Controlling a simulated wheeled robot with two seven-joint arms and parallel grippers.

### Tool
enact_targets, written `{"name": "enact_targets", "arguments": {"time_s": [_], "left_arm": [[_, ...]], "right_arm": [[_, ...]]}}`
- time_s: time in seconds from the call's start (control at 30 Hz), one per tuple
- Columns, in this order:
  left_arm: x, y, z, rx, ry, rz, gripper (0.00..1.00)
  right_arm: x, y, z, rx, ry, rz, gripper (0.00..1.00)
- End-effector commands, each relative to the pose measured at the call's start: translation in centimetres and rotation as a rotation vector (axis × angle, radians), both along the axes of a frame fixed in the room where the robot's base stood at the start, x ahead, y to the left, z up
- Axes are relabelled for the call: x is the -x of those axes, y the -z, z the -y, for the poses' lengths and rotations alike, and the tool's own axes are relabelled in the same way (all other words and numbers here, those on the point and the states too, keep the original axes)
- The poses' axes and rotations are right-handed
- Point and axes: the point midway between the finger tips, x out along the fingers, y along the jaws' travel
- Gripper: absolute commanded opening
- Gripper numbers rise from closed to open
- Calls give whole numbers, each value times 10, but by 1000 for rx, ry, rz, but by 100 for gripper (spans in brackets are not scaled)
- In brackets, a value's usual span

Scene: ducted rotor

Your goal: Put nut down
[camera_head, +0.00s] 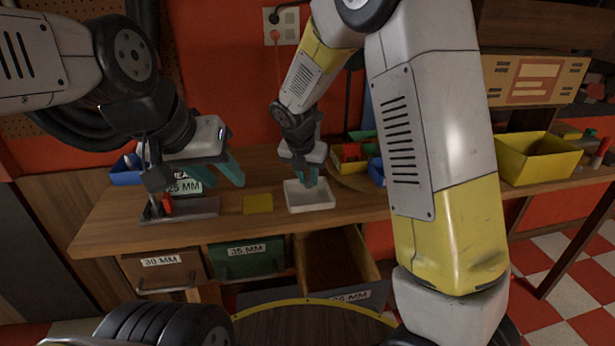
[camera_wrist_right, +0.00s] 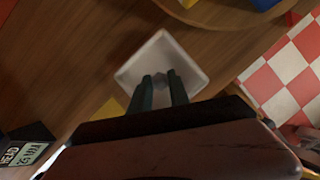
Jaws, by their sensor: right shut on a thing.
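My right gripper (camera_head: 308,183) points down into the white tray (camera_head: 297,208) on the workbench. In the right wrist view, the two dark teal fingers (camera_wrist_right: 162,90) are over the tray (camera_wrist_right: 137,76). The fingers are shut on a small grey nut (camera_wrist_right: 160,79), partly hidden between them. In the head view the nut is hidden by the fingers and I cannot make it out. Whether the nut touches the tray floor is unclear. My left gripper (camera_head: 231,173) is open and empty, above the bench to the left of the tray.
A yellow square pad (camera_head: 258,204) lies left of the tray. A metal plate fixture (camera_head: 180,211) with a red part stands further left. Drawers below are labelled; one wooden drawer (camera_head: 332,262) is open. A yellow bin (camera_head: 538,158) stands at right.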

Motion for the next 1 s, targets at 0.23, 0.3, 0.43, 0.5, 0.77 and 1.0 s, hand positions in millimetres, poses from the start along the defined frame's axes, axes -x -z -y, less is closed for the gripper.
{"name": "enact_targets", "arguments": {"time_s": [0.23, 0.3, 0.43, 0.5, 0.77, 1.0], "left_arm": [[0, 0, 0, 0, 0, 0, 36], [0, 0, 0, 0, 0, 0, 36], [0, 0, 0, 0, 0, 0, 36], [0, 0, 0, 0, 0, 0, 36], [0, 0, 0, 0, 0, 0, 36], [0, 0, 0, 0, 0, 0, 36]], "right_arm": [[-5, 20, -2, 4, -1, -4, 0], [-6, 29, -2, 3, -2, -4, 0], [-6, 36, -2, 0, -1, 0, 0], [-6, 36, -2, 0, -1, 0, 0], [-6, 39, -1, 1, 0, -1, 0], [-6, 39, -2, 1, 0, 0, 44]]}}
